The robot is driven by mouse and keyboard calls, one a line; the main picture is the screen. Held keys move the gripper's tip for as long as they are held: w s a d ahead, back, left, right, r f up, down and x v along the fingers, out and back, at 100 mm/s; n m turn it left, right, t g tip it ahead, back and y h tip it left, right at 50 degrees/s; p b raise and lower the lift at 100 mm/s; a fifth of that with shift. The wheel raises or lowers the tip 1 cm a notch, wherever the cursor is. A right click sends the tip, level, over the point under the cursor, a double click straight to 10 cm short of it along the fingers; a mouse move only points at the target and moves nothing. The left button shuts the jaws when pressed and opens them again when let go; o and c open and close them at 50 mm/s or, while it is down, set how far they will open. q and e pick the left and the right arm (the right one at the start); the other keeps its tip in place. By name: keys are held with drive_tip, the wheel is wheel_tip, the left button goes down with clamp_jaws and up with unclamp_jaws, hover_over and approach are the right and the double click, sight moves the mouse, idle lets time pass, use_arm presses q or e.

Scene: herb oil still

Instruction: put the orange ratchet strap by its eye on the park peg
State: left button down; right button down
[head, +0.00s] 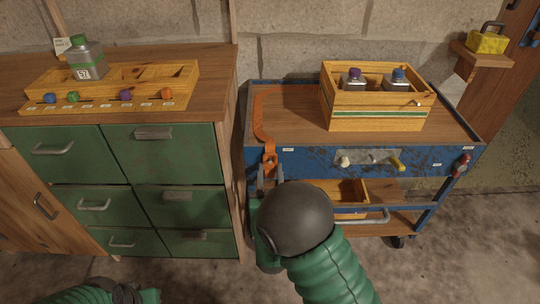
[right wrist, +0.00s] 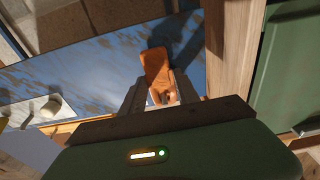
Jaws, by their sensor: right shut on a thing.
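The orange ratchet strap (head: 259,112) lies along the left end of the cart top, and its end hangs over the front edge. My right gripper (head: 269,174) is at the cart's front left corner, shut on the strap's hanging end. In the right wrist view the strap (right wrist: 158,66) runs down between the fingers of the right gripper (right wrist: 162,94). The eye is mostly hidden by the fingers. On the cart front a plate carries a pale knob (head: 343,161) and a yellow handle (head: 396,165); I cannot tell which is the park peg.
The blue cart (head: 300,160) carries a wooden crate (head: 375,122) with two bottles. A green drawer cabinet (head: 165,155) stands close on the left, with a rack (head: 110,101) and bottle (head: 85,62) on top. A red fitting (head: 461,165) is at the cart's right corner.

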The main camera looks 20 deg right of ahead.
drive_tip(key=shift+w+d+f, duration=0.1)
drive_tip(key=shift+w+f, duration=0.05)
drive_tip(key=shift+w, duration=0.15)
idle(0.4)
drive_tip(key=shift+f+b, duration=0.2)
drive_tip(key=shift+b, duration=0.1)
drive_tip(key=c, duration=0.8)
unclamp_jaws()
